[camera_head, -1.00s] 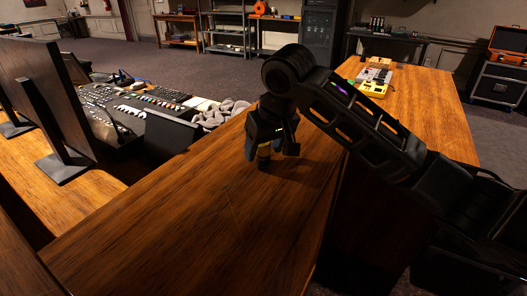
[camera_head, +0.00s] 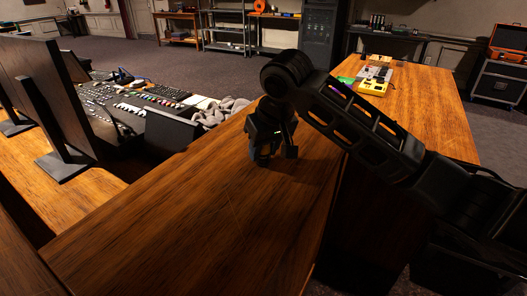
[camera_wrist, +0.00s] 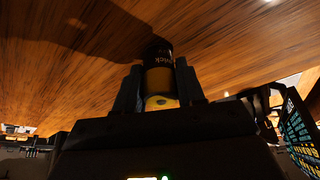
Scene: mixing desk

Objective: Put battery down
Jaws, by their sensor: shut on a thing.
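My gripper (camera_head: 264,156) is just above or at the surface of the wooden desk (camera_head: 200,220), pointing down. In the wrist view, its two fingers (camera_wrist: 159,92) are shut on a battery (camera_wrist: 159,77). The battery is a short cylinder with a black end bearing partly readable lettering and a tan-gold section. Its black end points away from my palm, toward the wood. I cannot tell whether it touches the desk. In the head view the battery is hidden by the fingers.
The desk in front of my gripper is clear. A yellow device (camera_head: 375,87) and other small items sit at the desk's far end.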

